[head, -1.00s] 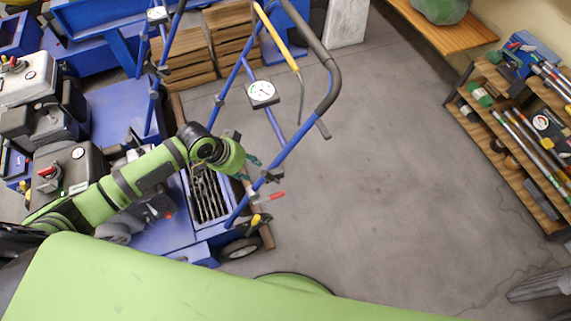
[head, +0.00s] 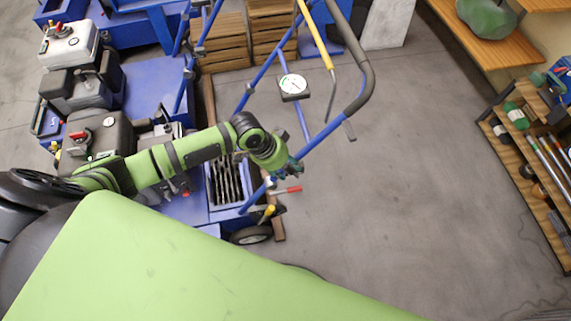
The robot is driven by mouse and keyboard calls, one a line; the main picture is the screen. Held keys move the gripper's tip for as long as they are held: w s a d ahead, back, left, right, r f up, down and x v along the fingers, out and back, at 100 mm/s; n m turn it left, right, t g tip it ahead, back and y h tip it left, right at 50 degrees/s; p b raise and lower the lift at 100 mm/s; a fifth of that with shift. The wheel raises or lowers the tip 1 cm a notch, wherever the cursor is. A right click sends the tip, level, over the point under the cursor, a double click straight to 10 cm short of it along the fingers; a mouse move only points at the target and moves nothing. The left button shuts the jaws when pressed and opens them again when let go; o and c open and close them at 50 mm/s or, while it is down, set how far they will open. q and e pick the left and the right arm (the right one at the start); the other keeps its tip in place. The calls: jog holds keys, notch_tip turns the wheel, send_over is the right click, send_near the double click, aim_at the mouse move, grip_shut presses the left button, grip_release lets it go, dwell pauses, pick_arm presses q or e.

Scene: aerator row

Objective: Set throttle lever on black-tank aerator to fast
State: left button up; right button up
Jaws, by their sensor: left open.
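The black-tank aerator is the nearer blue machine, with its black tank (head: 98,135) at left and its blue push handle (head: 318,138) rising to the right. A red-tipped lever (head: 288,190) sticks out low on the handle, with a yellow-tipped lever (head: 268,212) just below it. I cannot tell from the picture which is the throttle lever or how it is set. My left gripper (head: 288,170) is open and small in view, just above the red-tipped lever beside the handle tube. I cannot tell whether it touches. My right gripper is not in view.
A white-tank aerator (head: 70,42) stands behind at upper left. A round gauge (head: 293,85) sits on the handle frame. Wooden crates (head: 222,45) stand behind. A tool shelf (head: 530,175) is at right. The grey floor (head: 430,170) between is clear.

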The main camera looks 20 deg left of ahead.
aim_at(296, 173)
pick_arm(q)
grip_shut()
jog(key=d+r+g+y+p, duration=0.1)
jog(key=p, duration=0.1)
jog(key=shift+w+p, duration=0.3)
jog(key=shift+w, duration=0.05)
jog(key=shift+w+d+g+y+p, duration=0.25)
jog(key=shift+d+g+y+p, duration=0.25)
jog(key=shift+y, duration=0.2)
jog(key=shift+w+d+f+g+y, duration=0.15)
jog(key=shift+w+d+g+y, duration=0.15)
jog(key=shift+y, duration=0.3)
jog(key=shift+w+d+f+g+y+b, duration=0.1)
jog(key=shift+w+d+g+y+b, duration=0.1)
jog(key=shift+d+g+y+b, duration=0.25)
jog(key=shift+w+d+f+g+y+b, duration=0.1)
jog(key=shift+w+d+g+y+b, duration=0.15)
jog(key=shift+y, duration=0.4)
